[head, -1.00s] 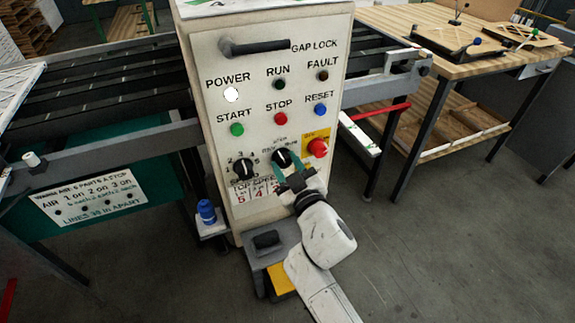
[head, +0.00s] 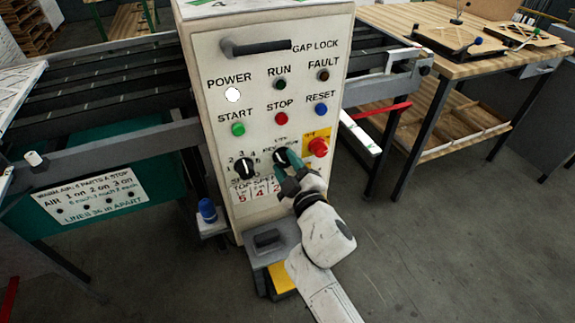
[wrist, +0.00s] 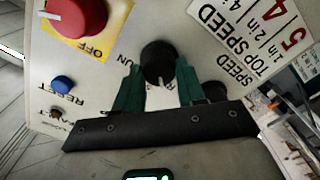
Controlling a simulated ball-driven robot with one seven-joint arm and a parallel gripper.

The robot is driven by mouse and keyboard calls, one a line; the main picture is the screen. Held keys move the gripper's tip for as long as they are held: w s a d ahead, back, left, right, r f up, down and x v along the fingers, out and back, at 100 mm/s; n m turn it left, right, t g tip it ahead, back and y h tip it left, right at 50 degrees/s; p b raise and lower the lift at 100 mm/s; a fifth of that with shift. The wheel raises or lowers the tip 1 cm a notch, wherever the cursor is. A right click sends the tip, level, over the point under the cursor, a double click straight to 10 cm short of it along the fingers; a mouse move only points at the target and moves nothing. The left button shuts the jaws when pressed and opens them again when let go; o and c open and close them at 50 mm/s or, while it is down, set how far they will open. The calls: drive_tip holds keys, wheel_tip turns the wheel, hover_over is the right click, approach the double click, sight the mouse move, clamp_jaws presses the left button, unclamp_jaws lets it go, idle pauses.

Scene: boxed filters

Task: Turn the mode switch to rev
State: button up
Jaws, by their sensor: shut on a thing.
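The mode switch (head: 280,157) is a black round knob low on the white control panel. It also shows in the wrist view (wrist: 158,60), where its white pointer line faces the bottom of the picture. My gripper (head: 291,160) has its green fingers on either side of the knob, shut on it, in the wrist view (wrist: 159,82). The lettering around the knob is partly hidden by the fingers; "UN" shows beside the left finger, and the rev mark cannot be read clearly.
A red knob (head: 318,147) on a yellow plate sits just right of the switch. The black speed knob (head: 243,167) is to its left. Start (head: 238,129), stop (head: 281,118) and reset (head: 321,109) buttons are above. A grey ledge (head: 262,250) juts out below.

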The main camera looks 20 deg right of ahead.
drive_tip(key=o, duration=1)
drive_tip(key=shift+o, duration=0.2)
drive_tip(key=s, duration=1)
drive_tip(key=shift+s+b, duration=0.4)
drive_tip(key=shift+b, duration=0.05)
